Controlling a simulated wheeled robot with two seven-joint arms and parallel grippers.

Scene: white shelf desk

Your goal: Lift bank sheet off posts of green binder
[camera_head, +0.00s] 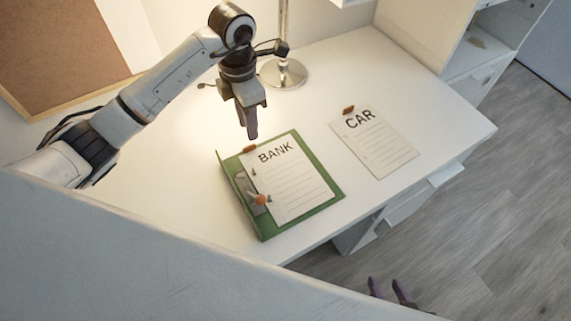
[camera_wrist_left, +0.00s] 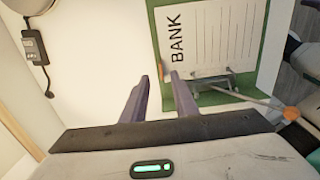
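The green binder (camera_head: 325,199) lies open on the desk. The white BANK sheet (camera_head: 292,183) lies on it, with an orange tab (camera_head: 250,149) at its top left corner. The sheet also shows in the left wrist view (camera_wrist_left: 222,35), beside the metal clip mechanism (camera_wrist_left: 212,84); whether posts pass through it is unclear. My left gripper (camera_head: 252,135) is above the desk near the tab. In the left wrist view its fingers (camera_wrist_left: 158,76) are apart, with the tab showing between their tips, not visibly gripped. My right gripper (camera_head: 387,284) is open and empty beyond the desk's front edge.
An orange-knobbed lever (camera_head: 261,199) stands at the binder's left side. The CAR sheet (camera_head: 375,145) with an orange tab lies to the right. A metal lamp base (camera_head: 283,74) stands behind. The desk's right end is clear.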

